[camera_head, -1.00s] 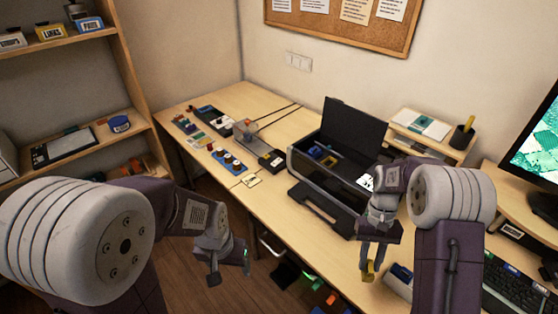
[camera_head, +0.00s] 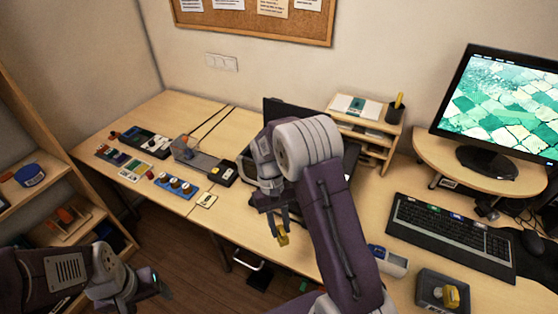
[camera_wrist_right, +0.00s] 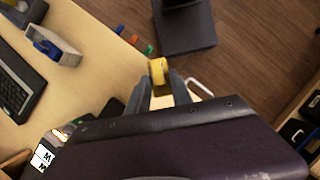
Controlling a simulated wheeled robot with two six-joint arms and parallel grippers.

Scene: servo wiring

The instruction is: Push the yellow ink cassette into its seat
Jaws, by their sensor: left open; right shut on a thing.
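The yellow ink cassette (camera_head: 283,236) is gripped in my right gripper (camera_head: 277,225), held near the table's front edge. In the right wrist view the cassette (camera_wrist_right: 158,70) sits between the two fingertips (camera_wrist_right: 159,90). The black printer (camera_head: 352,157) stands on the table behind my right arm, with its lid (camera_head: 283,107) raised. My arm hides most of the printer, and its cassette seats cannot be seen. My left gripper (camera_head: 150,288) is open and empty at the lower left, in front of the table and away from the printer.
A grey tray (camera_head: 428,290) with a yellow object and a white-and-blue box (camera_head: 388,262) are at the front right. A keyboard (camera_head: 450,232) and monitor (camera_head: 505,100) stand at the right. Small devices (camera_head: 200,160) fill the left tabletop.

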